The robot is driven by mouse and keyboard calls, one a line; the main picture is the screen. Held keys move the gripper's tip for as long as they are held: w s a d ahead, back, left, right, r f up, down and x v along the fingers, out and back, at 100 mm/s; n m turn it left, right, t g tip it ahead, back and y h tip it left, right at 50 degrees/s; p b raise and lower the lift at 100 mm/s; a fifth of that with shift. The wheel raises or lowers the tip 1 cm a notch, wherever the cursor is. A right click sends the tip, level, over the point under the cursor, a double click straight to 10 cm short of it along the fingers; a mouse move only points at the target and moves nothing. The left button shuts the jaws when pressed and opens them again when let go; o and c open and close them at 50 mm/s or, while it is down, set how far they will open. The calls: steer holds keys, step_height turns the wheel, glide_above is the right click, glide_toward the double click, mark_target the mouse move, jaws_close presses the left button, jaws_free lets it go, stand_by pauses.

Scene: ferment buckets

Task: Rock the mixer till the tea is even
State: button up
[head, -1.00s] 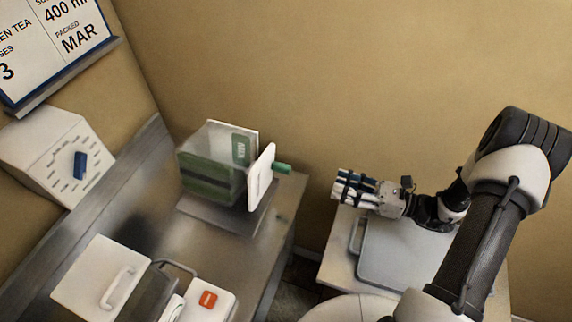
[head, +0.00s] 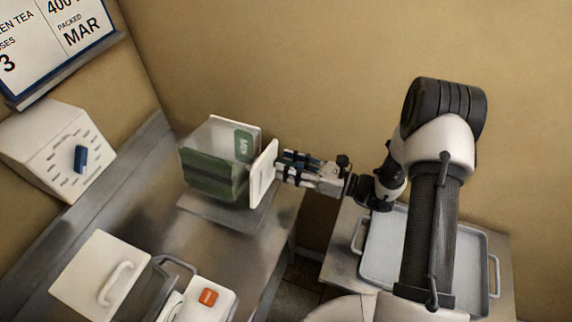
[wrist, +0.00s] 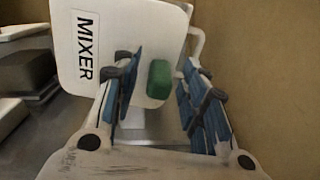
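The mixer is a clear-sided box between white end plates, with its near plate (head: 263,174) facing my gripper. Green tea (head: 208,177) fills its lower part. It shows a darker green upper edge; I cannot tell how even it is. In the wrist view the plate reads MIXER (wrist: 85,45) and carries a green handle (wrist: 159,80). My gripper (head: 283,168) is at the plate. In the wrist view its blue-padded fingers (wrist: 162,72) are open, one on each side of the handle, with gaps visible. The handle is hidden behind the fingers in the head view.
A metal counter (head: 150,215) carries the mixer. A white box with a blue knob (head: 80,158) stands against the wall. A white lidded container (head: 100,275) and an orange button (head: 208,297) are at the front. A grey tray (head: 375,270) lies on the right table.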

steer(key=shift+w+a, duration=0.2)
steer(key=shift+a, duration=0.35)
jaws_close()
stand_by(0.5)
